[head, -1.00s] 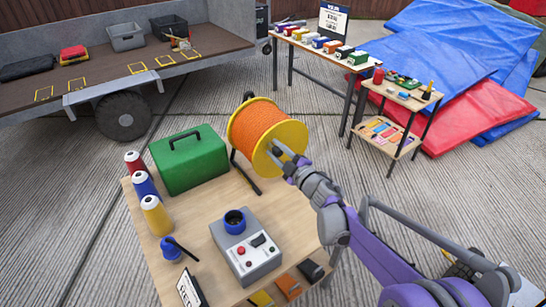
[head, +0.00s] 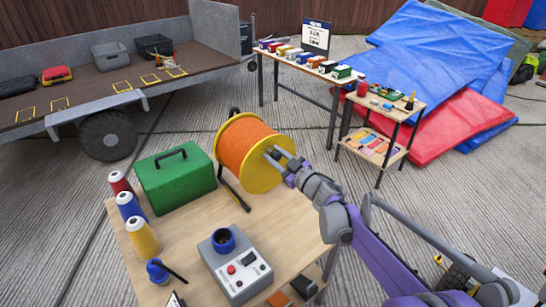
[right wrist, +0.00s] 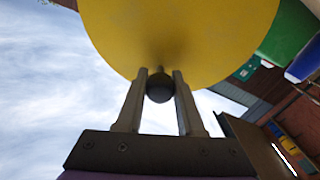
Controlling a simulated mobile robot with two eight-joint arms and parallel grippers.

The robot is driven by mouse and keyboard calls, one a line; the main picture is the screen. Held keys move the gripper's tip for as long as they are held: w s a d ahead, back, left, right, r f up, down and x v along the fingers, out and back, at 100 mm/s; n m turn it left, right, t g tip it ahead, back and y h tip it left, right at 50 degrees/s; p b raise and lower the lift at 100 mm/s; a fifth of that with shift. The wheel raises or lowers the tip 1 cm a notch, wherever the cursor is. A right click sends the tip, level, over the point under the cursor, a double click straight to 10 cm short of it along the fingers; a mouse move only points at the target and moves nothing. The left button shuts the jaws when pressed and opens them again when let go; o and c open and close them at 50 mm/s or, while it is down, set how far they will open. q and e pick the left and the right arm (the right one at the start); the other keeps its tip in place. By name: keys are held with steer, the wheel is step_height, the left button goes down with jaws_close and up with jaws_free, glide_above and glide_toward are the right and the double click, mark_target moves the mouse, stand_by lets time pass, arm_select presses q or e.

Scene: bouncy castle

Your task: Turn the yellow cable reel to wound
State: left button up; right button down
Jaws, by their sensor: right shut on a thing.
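The cable reel has a yellow flange (head: 256,178) and a drum wound with orange cable (head: 243,142). It stands on a dark frame at the far right part of the wooden table. My right gripper (head: 274,153) is at the near face of the flange, towards its upper right. In the right wrist view the two fingers (right wrist: 159,90) close around a small dark round knob (right wrist: 159,87) in front of the yellow flange (right wrist: 180,35). My left gripper is not in view.
On the wooden table (head: 290,225) stand a green case (head: 175,182), several coloured thread cones (head: 142,238) and a grey control box (head: 236,265) with a blue cup. A small shelf stand (head: 385,120), a long table and blue and red mats lie beyond. A trailer stands at the left.

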stand_by(0.4)
steer(key=c, duration=0.5)
jaws_free()
steer(key=shift+c, duration=0.2)
steer(key=shift+d, duration=0.1)
steer(key=p+v, duration=0.1)
steer(key=v, duration=0.9)
steer(key=shift+s+d, duration=0.2)
steer(key=shift+s, duration=0.1)
